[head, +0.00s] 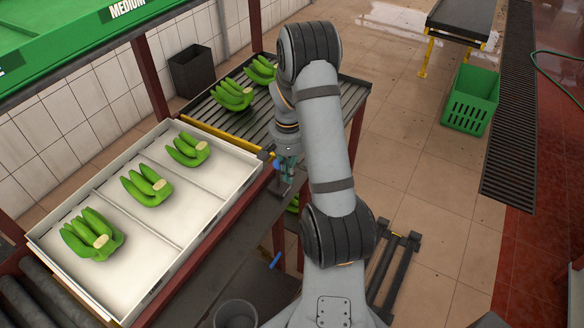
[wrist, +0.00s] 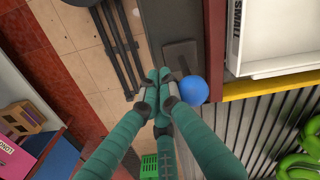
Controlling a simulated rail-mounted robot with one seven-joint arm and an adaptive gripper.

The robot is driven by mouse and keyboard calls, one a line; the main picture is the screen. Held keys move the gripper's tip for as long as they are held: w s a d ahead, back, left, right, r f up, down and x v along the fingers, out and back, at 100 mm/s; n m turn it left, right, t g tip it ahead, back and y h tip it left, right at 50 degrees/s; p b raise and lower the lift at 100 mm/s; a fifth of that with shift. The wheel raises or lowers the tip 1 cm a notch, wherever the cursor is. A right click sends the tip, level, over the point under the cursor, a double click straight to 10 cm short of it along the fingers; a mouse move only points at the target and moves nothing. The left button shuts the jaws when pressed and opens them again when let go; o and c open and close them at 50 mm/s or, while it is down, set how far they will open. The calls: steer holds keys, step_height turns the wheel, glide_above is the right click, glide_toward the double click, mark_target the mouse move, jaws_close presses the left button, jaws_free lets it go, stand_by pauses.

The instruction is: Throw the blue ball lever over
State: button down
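The blue ball (wrist: 194,90) of the lever shows just right of my fingertips in the wrist view, beside a dark grey plate (wrist: 181,56) on the frame's edge. A small part of the ball (head: 277,164) shows in the head view, left of my gripper. My gripper (wrist: 161,76) has teal fingers with their tips together, and nothing is seen between them. The tips are close to the ball and not around it; I cannot tell whether they touch it. The lever's shaft is hidden. In the head view my gripper (head: 287,170) is partly hidden by my arm.
A white tray (head: 210,208) with three compartments holds green banana bunches. A slatted grey table (head: 262,122) behind it carries more bunches. A second blue handle (head: 275,261) is lower down.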

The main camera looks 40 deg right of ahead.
mark_target(277, 169)
steer(key=shift+w+a+r, duration=0.1)
steer(key=shift+w+a, duration=0.15)
steer(key=shift+w, duration=0.4)
steer(key=shift+w+a+f, duration=0.1)
steer(key=shift+w+a, duration=0.1)
steer(key=shift+w, duration=0.5)
steer(key=shift+w+a+r, duration=0.1)
steer(key=shift+w+a, duration=0.15)
steer(key=shift+w, duration=0.4)
steer(key=shift+s+d, duration=0.1)
steer(key=shift+s, duration=0.25)
steer(key=shift+s+d, duration=0.1)
steer(key=shift+s, duration=0.1)
step_height(277, 169, up, 10)
steer(key=p, duration=0.7)
steer(key=shift+s, duration=0.1)
steer(key=shift+f, duration=0.25)
step_height(277, 169, down, 10)
steer(key=b, duration=0.7)
steer(key=shift+w+r, duration=0.15)
steer(key=shift+w, duration=0.35)
steer(key=shift+a, duration=0.2)
